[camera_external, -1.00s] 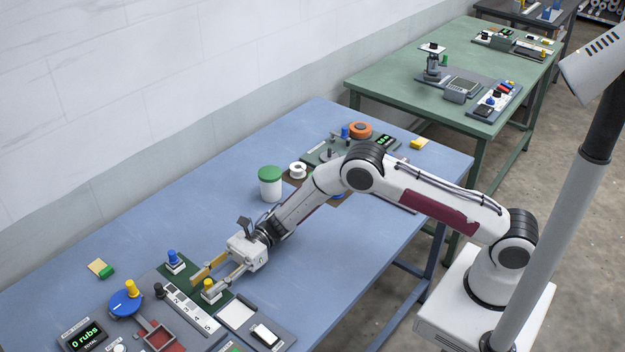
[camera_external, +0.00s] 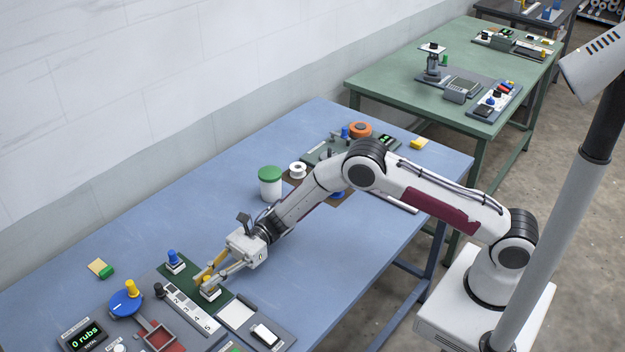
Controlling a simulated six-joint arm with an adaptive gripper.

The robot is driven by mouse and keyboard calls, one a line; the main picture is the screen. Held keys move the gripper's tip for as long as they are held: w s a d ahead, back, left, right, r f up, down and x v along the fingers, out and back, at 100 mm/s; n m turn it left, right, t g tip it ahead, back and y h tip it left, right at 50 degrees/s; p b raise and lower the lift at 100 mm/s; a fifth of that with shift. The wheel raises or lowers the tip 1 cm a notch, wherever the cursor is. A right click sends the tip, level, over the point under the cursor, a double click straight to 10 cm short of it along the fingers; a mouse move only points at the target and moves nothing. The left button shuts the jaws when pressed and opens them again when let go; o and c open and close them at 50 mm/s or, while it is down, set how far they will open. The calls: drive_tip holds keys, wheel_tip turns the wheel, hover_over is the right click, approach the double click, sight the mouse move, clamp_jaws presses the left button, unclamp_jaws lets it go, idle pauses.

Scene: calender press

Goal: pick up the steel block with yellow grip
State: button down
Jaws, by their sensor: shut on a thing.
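The steel block with yellow grip (camera_external: 211,291) stands on the green pad (camera_external: 228,303) of the near station. My gripper (camera_external: 208,281) reaches down to it from the upper right. Its fingers are shut on the yellow grip, one on each side. The block looks upright and at the pad; whether it touches the pad is too small to tell. Part of the yellow grip is hidden by the fingers.
A block with a blue grip (camera_external: 173,261) stands just left of my gripper. A black knob (camera_external: 158,290), a numbered white strip (camera_external: 190,307) and a blue dial with yellow knob (camera_external: 126,300) are close by. A green-lidded jar (camera_external: 270,183) stands behind.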

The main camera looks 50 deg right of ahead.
sight(207, 278)
drive_tip(key=shift+r, duration=4.35)
